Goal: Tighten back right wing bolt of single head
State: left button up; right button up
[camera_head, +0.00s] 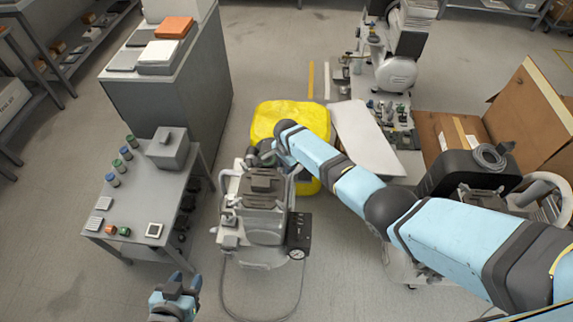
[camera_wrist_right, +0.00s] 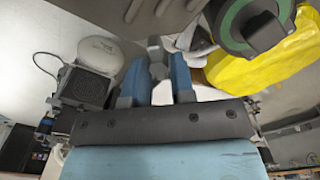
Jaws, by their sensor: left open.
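The single head compressor (camera_head: 262,212), a grey unit with a gauge at its front right, stands on the floor in the middle of the head view. My right arm reaches in from the right, and its gripper (camera_head: 262,158) is at the compressor's back. In the right wrist view, the blue fingers (camera_wrist_right: 158,72) stand apart with a small grey piece between them. I cannot tell whether they grip it or whether it is the back right wing bolt. My left gripper (camera_head: 182,287) is open and empty, at the front left of the compressor, apart from it.
A grey table (camera_head: 135,215) with small jars is at the left. A tall cabinet (camera_head: 165,90) stands behind it. Cardboard boxes (camera_head: 535,115) are at the right. A round green and black part (camera_wrist_right: 252,24) is close to my right gripper.

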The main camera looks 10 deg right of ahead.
jog(key=shift+r, duration=0.35)
notch_tip(320, 180, up, 13)
jog(key=p, duration=0.1)
dwell(0.3)
dwell(0.3)
